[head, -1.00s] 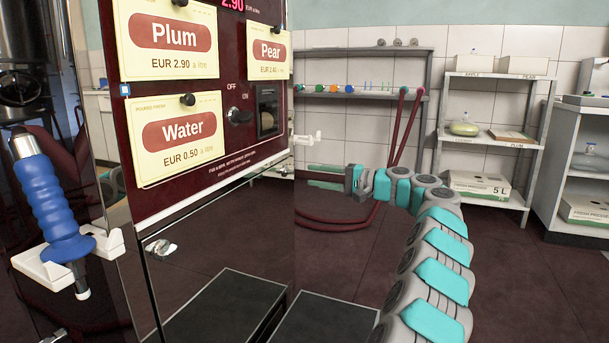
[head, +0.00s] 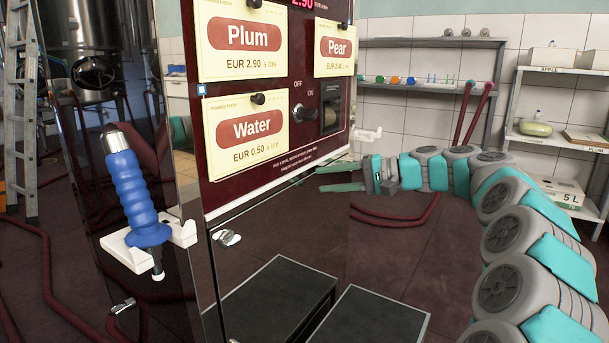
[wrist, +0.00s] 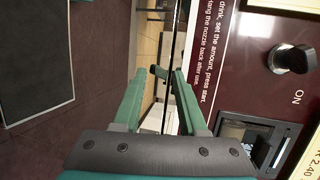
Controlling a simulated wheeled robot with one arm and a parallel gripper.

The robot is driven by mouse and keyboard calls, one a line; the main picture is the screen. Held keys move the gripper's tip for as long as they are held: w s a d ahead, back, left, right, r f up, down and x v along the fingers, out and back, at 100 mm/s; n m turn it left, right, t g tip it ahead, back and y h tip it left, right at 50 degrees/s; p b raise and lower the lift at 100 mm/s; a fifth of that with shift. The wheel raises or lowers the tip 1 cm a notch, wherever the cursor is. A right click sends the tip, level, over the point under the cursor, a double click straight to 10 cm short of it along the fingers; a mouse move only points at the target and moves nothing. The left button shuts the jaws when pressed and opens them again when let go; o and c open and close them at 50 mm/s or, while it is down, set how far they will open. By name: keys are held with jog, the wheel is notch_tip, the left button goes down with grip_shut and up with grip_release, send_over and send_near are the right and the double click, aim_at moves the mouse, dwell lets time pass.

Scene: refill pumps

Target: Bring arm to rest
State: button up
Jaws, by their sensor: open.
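My arm reaches in from the lower right of the head view and bends left. My gripper (head: 321,179) is at its end, beside the right edge of the dark red pump machine (head: 262,100). Its two green fingers are apart and nothing is between them. In the wrist view the fingers (wrist: 160,76) also stand apart and empty, with the machine's panel (wrist: 225,60) to their right. I cannot tell from the frames how close the fingers are to the machine. The blue-handled nozzle (head: 135,195) hangs in its white holder (head: 120,246) at the left.
A wall shelf (head: 420,88) and a grey rack (head: 510,100) with goods are behind the arm. Red hoses (head: 400,218) lie on the floor. A ladder (head: 22,110) stands far left.

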jog(key=s+a+f+n+g+h+p, duration=0.1)
jog(key=s+a+f+g+h, duration=0.15)
jog(key=s, duration=0.55)
jog(key=s+a+f+n+g+h+p, duration=0.1)
jog(key=s+a+f+h, duration=0.15)
jog(key=s, duration=0.55)
jog(key=s+a+f+n+g+h+p, duration=0.1)
jog(key=s+a+g, duration=0.15)
jog(key=s, duration=0.65)
jog(key=s+d+f+h+p, duration=0.1)
jog(key=s+d+f+h, duration=0.2)
jog(key=s+d, duration=0.2)
jog(key=s+d+f+h+p, duration=0.1)
jog(key=s+d+f+h, duration=0.2)
jog(key=s, duration=0.8)
jog(key=s+d+f+n+h+p, duration=0.1)
jog(key=s+d+f+h+p, duration=0.1)
jog(key=s+d+f, duration=0.3)
jog(key=s+d+h, duration=0.1)
jog(key=s+d, duration=0.1)
jog(key=s, duration=0.1)
jog(key=shift+d, duration=0.4)
jog(key=shift+f, duration=0.1)
